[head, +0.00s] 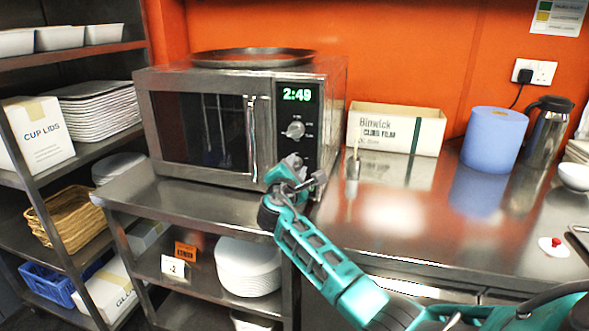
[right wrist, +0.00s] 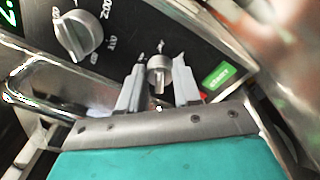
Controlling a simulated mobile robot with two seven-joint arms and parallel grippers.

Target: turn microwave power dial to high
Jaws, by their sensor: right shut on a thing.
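The steel microwave (head: 200,130) stands on a steel counter, door shut, its green display reading 2:49. Its black panel has a larger upper dial (head: 293,130), also in the right wrist view (right wrist: 80,35). Below it is a smaller lower dial (right wrist: 159,72), which my gripper hides in the head view. Its pointer ridge points down in the wrist picture; the small marks around it are too blurred to read. My right gripper (head: 294,172) is at the lower panel, its two fingers (right wrist: 158,85) shut on either side of the lower dial. My left gripper is not in view.
A green start button (right wrist: 218,76) sits beside the lower dial. The door handle (head: 251,138) juts out left of the panel. A round pan (head: 252,57) lies on top. A cling film box (head: 396,127) and a blue roll (head: 494,140) stand to the right.

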